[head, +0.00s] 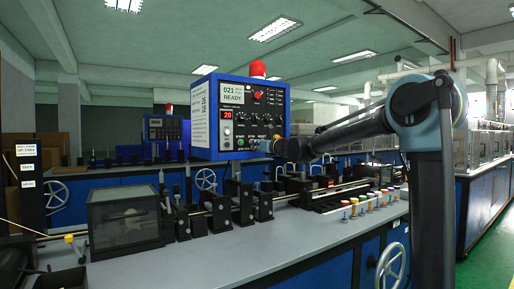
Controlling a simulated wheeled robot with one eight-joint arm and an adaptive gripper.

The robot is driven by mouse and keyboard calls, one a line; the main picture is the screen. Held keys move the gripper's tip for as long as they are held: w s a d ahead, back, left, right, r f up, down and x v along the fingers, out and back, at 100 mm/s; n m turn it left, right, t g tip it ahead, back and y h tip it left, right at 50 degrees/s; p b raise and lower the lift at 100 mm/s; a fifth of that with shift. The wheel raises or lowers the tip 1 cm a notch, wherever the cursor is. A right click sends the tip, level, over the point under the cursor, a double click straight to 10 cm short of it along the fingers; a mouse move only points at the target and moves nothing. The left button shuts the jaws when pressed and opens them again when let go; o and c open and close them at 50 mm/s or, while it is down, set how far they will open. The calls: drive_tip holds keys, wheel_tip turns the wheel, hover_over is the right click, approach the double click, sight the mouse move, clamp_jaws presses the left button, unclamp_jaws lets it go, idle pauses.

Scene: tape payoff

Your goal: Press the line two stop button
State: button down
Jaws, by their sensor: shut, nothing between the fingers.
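A blue control box (200,108) with a dark front panel stands above the near machine bench. Its display reads "021 READY" and a red readout shows "20". A row of small buttons (252,142) runs along the panel's lower edge; their labels are too small to read surely, and I cannot tell which is the line two stop. My arm reaches in from the right, and my gripper (268,146) is shut and empty at the panel's lower right. It hides part of that corner; I cannot tell whether it touches the panel.
A second, similar blue box (163,128) stands farther back on the left. Several coloured knobs (370,203) stand on the near bench (270,245) at right. A clear-sided guard box (125,217) and machine parts fill the bench's left. Green floor is open at far right.

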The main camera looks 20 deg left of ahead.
drive_tip(key=v, duration=1.4)
drive_tip(key=shift+w, duration=0.2)
drive_tip(key=shift+d, duration=0.1)
drive_tip(key=s+d+f+n+g+h, duration=0.3)
drive_tip(key=s+d+f+n, duration=0.5)
drive_tip(key=s+d+f, duration=0.3)
drive_tip(key=s+d+f+n+g+h, duration=0.3)
drive_tip(key=s+d+f+n+h, duration=0.3)
drive_tip(key=d+f, duration=1.1)
drive_tip(key=s+d+f+n+g+h, duration=0.3)
drive_tip(key=s+d+f+n+h, duration=0.2)
drive_tip(key=s+d+f+n, duration=0.7)
drive_tip(key=s+d+f, duration=0.2)
drive_tip(key=s+f, duration=0.2)
drive_tip(key=s, duration=0.2)
drive_tip(key=shift+d+f, duration=0.15)
drive_tip(key=shift+d, duration=0.1)
drive_tip(key=shift+w, duration=0.1)
drive_tip(key=shift+w+f, duration=0.2)
drive_tip(key=shift+w, duration=0.15)
